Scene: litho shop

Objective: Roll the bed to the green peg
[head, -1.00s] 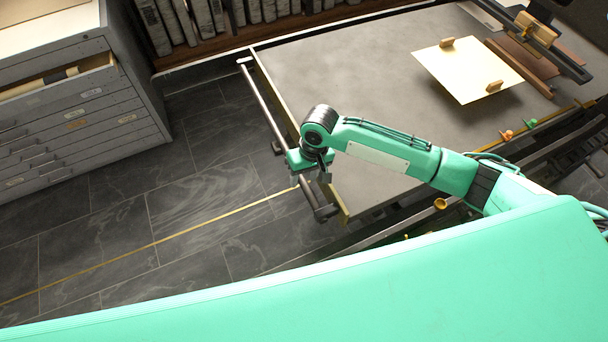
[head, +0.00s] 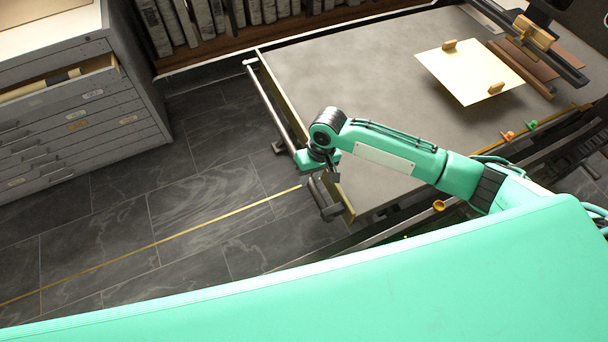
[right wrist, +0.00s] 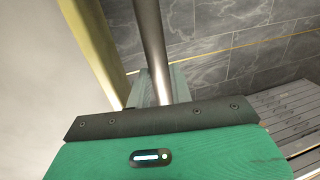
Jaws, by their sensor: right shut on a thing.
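The bed (head: 345,75) is a wide grey slab with a brass-coloured edge and a steel bar handle (head: 268,100) along its left end. My right gripper (head: 327,172) is at the near part of this handle, shut on it. In the right wrist view the bar (right wrist: 150,45) runs down into the gripper (right wrist: 160,92), beside the bed's edge (right wrist: 92,50). The fingertips are mostly hidden. The small green peg (head: 532,125) stands by the rail on the bed's near right side, close to an orange peg (head: 507,136). My left gripper is not in view.
A pale sheet (head: 468,72) with two wooden knobs lies on the bed. A dark beam (head: 550,50) crosses above its far right. A grey drawer cabinet (head: 80,120) with an open drawer stands left. Dark tiled floor (head: 190,200) between cabinet and bed is clear.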

